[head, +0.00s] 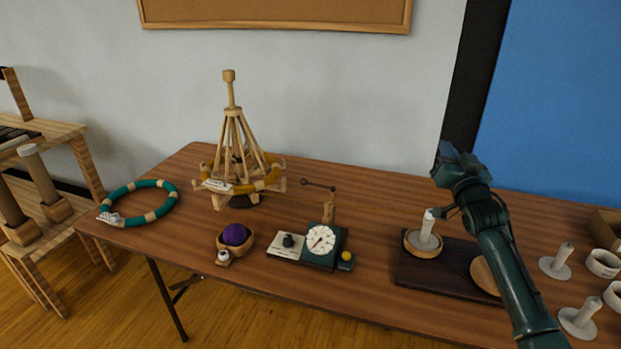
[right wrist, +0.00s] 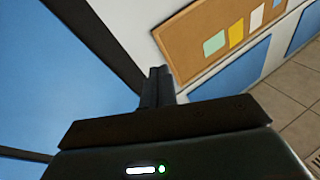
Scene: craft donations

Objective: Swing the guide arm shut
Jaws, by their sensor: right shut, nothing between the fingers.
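The guide arm (head: 318,184) is a thin dark rod with a small loop at its left end. It reaches left from the top of a short wooden post (head: 329,208), held out level above the table. The post rises behind a green device with a white round dial (head: 321,239). My right gripper (head: 447,152) is raised to the right of the guide arm, well apart from it. Its fingers are together and empty in the right wrist view (right wrist: 157,86), with wall and board beyond. My left gripper is out of view.
A wooden swift (head: 232,135) with mustard yarn stands behind left. A green ring (head: 140,203), a bowl with a purple ball (head: 235,235) and a yellow knob (head: 346,256) are nearby. A dark board (head: 416,270) with spindles lies right. The table between device and board is clear.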

